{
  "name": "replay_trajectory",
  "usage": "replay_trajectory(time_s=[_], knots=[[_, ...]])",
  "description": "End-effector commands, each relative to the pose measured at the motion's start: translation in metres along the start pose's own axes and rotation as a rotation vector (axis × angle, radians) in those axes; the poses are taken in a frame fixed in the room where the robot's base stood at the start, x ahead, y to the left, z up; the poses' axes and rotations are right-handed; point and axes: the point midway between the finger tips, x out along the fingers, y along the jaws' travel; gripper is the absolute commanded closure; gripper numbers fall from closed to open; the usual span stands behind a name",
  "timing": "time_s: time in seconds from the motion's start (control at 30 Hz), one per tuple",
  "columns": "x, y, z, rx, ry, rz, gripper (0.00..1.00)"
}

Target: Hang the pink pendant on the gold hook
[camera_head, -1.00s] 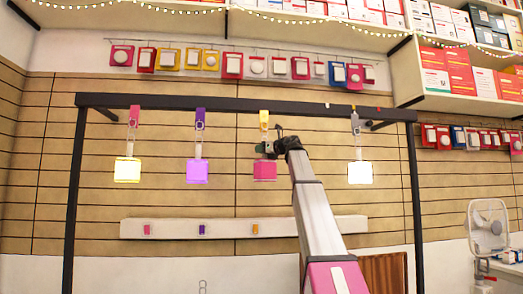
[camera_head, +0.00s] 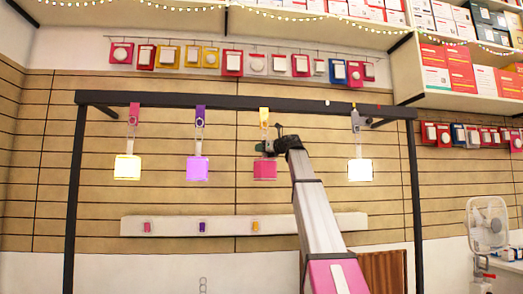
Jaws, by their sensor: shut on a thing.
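The pink pendant (camera_head: 265,170) is a pink square, upright below the gold hook (camera_head: 264,123). The gold hook hangs from the black overhead bar. My gripper (camera_head: 265,147) is at the pendant's upper part, just under the hook, and is shut on the pendant. The pendant's top and the hook's lower end are too small and partly covered by my gripper to tell whether they are joined. My arm reaches up from the lower right.
A yellow pendant (camera_head: 127,167) hangs from a pink hook (camera_head: 134,115), a purple pendant (camera_head: 197,169) from a purple hook (camera_head: 200,118), and a white pendant (camera_head: 360,170) from a grey hook (camera_head: 355,122). The black frame (camera_head: 230,101) has posts at both sides.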

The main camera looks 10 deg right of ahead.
Motion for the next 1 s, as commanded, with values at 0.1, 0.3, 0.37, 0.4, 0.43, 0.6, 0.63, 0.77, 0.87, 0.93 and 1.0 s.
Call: replay_trajectory(time_s=[0.1, 0.3, 0.37, 0.4, 0.43, 0.6, 0.63, 0.77, 0.87, 0.93, 1.0], knots=[[0.0000, -0.0001, 0.0008, 0.000, -0.001, 0.000, 0.55], [0.0001, -0.0001, 0.0007, 0.000, -0.001, 0.000, 0.45], [0.0001, -0.0001, 0.0005, 0.000, -0.001, 0.000, 0.45], [0.0000, -0.0001, 0.0005, 0.000, -0.001, 0.000, 0.45], [0.0000, -0.0001, 0.0005, 0.000, -0.001, 0.000, 0.45], [0.0000, 0.0001, -0.0003, 0.000, 0.001, 0.000, 0.13], [0.0000, 0.0001, -0.0003, 0.000, 0.001, 0.000, 0.11], [0.0000, 0.0000, -0.0002, 0.000, 0.000, 0.000, 0.11], [0.0000, 0.0000, -0.0001, 0.000, 0.000, 0.000, 0.11], [0.0000, 0.0000, -0.0001, 0.000, 0.000, 0.000, 0.11], [0.0000, 0.0000, 0.0000, 0.000, 0.000, 0.000, 0.11]])
